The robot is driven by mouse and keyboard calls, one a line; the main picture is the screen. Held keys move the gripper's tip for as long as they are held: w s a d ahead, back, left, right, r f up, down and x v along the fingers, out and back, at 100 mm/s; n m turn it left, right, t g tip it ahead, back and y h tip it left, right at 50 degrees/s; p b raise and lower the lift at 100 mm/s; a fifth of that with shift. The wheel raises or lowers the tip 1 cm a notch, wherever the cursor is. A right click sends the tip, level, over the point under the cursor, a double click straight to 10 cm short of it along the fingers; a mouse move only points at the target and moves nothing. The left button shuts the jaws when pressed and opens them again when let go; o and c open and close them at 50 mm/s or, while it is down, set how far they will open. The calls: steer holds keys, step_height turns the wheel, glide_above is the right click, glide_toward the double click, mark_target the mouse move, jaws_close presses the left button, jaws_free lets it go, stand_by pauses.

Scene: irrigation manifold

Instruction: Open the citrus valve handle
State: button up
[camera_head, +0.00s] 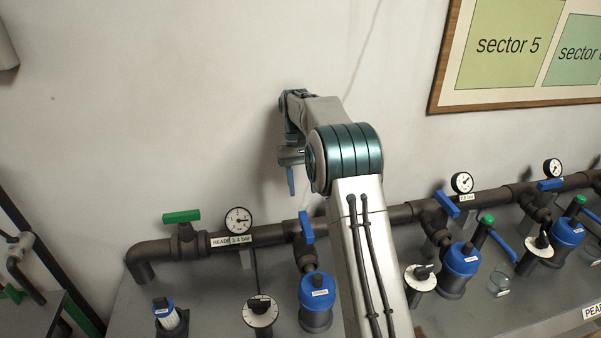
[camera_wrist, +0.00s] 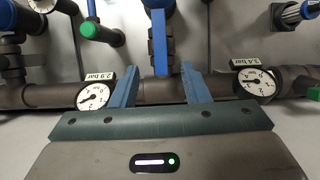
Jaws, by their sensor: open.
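A blue valve handle (camera_head: 307,227) sits on the branch behind a blue-capped filter (camera_head: 317,293), right of the 3.4 bar gauge. The filter's label is too small to read surely, so I cannot confirm it says citrus. In the wrist view the blue handle (camera_wrist: 161,40) runs lengthwise across the main pipe's direction, its near end between the fingertips. My gripper (camera_head: 291,182) hangs above and slightly left of the handle in the head view. In the wrist view my gripper (camera_wrist: 160,74) is open, one finger on each side of the handle, with no clear contact.
The brown main pipe (camera_head: 268,234) runs along the wall. The header gauge (camera_head: 238,220) is on the left; another gauge (camera_head: 462,183) is on the right. More blue handles (camera_head: 447,204) and green-knobbed parts (camera_head: 487,220) stand to the right. My arm hides part of the bench.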

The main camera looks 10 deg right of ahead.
steer(key=shift+v, duration=1.85)
steer(key=shift+r, duration=0.1)
step_height(320, 180, up, 3)
steer(key=p, duration=0.4)
